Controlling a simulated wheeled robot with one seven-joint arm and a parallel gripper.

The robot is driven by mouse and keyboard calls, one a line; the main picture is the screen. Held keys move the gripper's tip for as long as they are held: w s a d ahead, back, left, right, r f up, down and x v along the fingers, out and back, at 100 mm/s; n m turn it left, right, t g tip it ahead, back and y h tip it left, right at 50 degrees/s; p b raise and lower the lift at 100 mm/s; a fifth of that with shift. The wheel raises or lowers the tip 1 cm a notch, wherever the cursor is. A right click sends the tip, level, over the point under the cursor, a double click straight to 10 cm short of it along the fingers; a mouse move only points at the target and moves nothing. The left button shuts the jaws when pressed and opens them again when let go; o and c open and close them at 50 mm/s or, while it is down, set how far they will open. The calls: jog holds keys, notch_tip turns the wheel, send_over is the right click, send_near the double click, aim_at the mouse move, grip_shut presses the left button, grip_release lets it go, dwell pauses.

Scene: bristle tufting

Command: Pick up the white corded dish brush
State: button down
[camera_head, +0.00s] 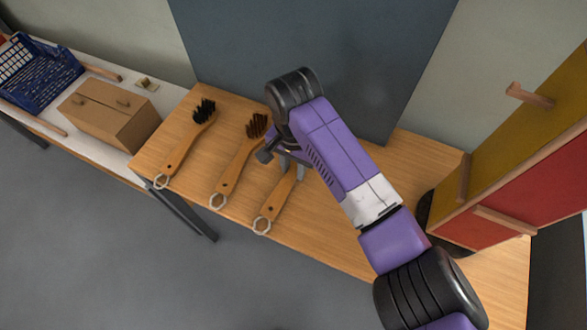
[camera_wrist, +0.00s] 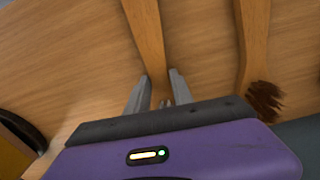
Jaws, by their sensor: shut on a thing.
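Three wooden brushes with pale loops at their handle ends are on the wooden table. The rightmost one, taken as the dish brush (camera_head: 271,206), has its head hidden under my arm, so its bristle colour does not show. My gripper (camera_head: 291,166) is shut on its handle, with one finger on each side. In the wrist view the handle (camera_wrist: 146,35) runs up between the fingertips (camera_wrist: 157,82). I cannot tell whether it touches the table. A brown-bristled brush (camera_head: 236,170) lies just to its left. A black-bristled brush (camera_head: 183,145) lies farther left.
The wooden table (camera_head: 330,235) is bare in front of my arm. A red and yellow cabinet (camera_head: 500,190) stands on the right. On the left, a white-topped table holds a cardboard box (camera_head: 108,110) and a blue basket (camera_head: 40,75). A dark panel (camera_head: 350,50) rises behind.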

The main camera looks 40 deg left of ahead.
aim_at(294, 171)
jog(key=shift+r, duration=0.1)
notch_tip(294, 171, up, 20)
jog(key=p, duration=0.3)
dwell(0.8)
